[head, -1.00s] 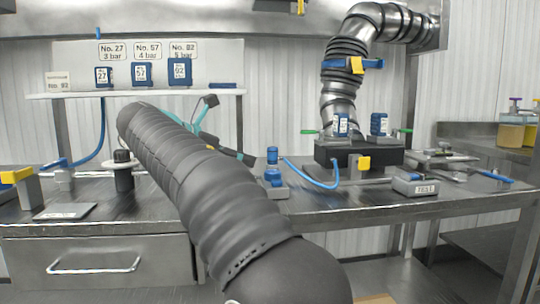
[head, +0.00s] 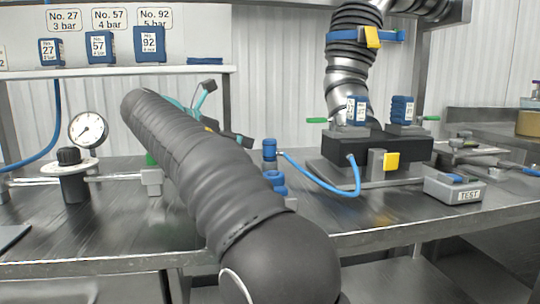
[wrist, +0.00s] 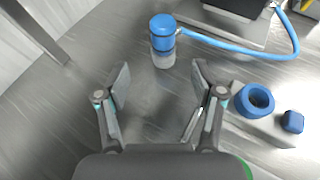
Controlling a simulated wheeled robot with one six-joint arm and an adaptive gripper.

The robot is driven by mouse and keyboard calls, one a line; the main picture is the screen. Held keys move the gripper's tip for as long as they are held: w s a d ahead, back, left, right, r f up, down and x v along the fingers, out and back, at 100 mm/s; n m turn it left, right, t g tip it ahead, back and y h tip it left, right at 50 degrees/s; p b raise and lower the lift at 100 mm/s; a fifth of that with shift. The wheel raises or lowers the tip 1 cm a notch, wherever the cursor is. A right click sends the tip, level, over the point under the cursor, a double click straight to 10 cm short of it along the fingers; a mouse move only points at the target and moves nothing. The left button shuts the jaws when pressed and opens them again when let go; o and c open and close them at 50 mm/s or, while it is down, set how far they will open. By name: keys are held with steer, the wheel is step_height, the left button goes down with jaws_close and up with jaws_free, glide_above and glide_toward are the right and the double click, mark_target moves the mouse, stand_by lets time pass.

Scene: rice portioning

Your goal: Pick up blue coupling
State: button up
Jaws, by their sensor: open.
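A blue cylindrical coupling (head: 269,150) stands upright on the metal bench, joined to a blue hose (head: 340,190). In the wrist view the coupling (wrist: 162,28) has a pale grey lower part and stands beyond my fingertips, near the middle of the gap between them. My gripper (wrist: 160,78) is open and empty, its two dark fingers spread above the bench, apart from the coupling. In the head view my dark arm crosses the picture, and the fingers are mostly hidden behind it.
A grey block with a blue ring (wrist: 256,100) and a small blue piece (wrist: 292,121) lies right of my fingers. A black manifold (head: 390,150) with blue tagged units stands at right, near the TEST box (head: 455,189). A gauge (head: 88,130) stands at left.

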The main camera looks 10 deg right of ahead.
mark_target(264, 145)
steer(key=x, duration=0.3)
steer(key=shift+w+d+f, duration=0.1)
steer(key=shift+d, duration=0.15)
steer(key=shift+d+r+b+x, duration=0.1)
steer(key=shift+b+x, duration=0.35)
steer(key=shift+x, duration=0.95)
steer(key=shift+d+r+b+x, duration=0.15)
steer(key=shift+b+x, duration=0.3)
steer(key=shift+x, duration=0.9)
steer(key=shift+c, duration=0.3)
jaws_close()
steer(key=shift+r, duration=0.1)
step_height(264, 145, up, 10)
steer(key=p, duration=0.5)
steer(key=shift+p, duration=0.35)
